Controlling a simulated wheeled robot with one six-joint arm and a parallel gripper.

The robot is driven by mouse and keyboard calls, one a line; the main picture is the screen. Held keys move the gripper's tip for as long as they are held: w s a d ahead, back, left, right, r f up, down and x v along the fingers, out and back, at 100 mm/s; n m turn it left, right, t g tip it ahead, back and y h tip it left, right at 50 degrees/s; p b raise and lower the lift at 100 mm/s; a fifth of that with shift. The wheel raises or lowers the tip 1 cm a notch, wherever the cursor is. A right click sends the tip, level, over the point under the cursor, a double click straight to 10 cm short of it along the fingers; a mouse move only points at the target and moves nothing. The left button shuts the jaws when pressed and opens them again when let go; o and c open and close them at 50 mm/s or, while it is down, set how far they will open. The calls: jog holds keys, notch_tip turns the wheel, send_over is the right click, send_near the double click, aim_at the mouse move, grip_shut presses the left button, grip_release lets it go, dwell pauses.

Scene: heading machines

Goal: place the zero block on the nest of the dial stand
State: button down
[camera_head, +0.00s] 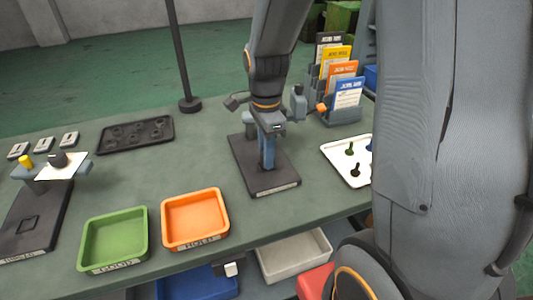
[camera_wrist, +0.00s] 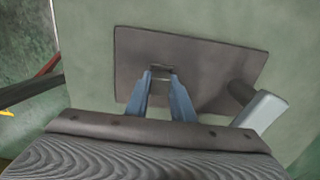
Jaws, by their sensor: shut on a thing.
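The dial stand has a dark flat base (camera_head: 262,186) near the middle of the bench, and its plate (camera_wrist: 215,62) fills the middle of the wrist view. A dark post (camera_wrist: 240,92) with a grey head (camera_wrist: 262,112) rises at its right. My gripper (camera_head: 268,163) points straight down over the base. In the wrist view, its blue fingers (camera_wrist: 160,80) are close together, shut on a small block (camera_wrist: 160,70) at their tips, taken as the zero block. The block is mostly hidden. The nest is not clearly visible, and I cannot tell whether the block touches it.
A second stand (camera_head: 35,215) is at the left. Green (camera_head: 85,246) and orange (camera_head: 165,223) bins sit at the front, a dark recessed tray (camera_head: 110,146) behind. A white tray (camera_head: 335,150) with dark pieces lies right, below a card rack (camera_head: 340,117). A thin pole (camera_head: 180,60) stands behind.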

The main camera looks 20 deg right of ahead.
jog(key=shift+f, duration=0.25)
jog(key=c, duration=1.5)
grip_release()
jog(key=shift+c, duration=0.2)
notch_tip(320, 180, up, 12)
jog(key=b, duration=0.1)
jog(key=shift+r+b, duration=0.2)
jog(key=shift+b, duration=0.15)
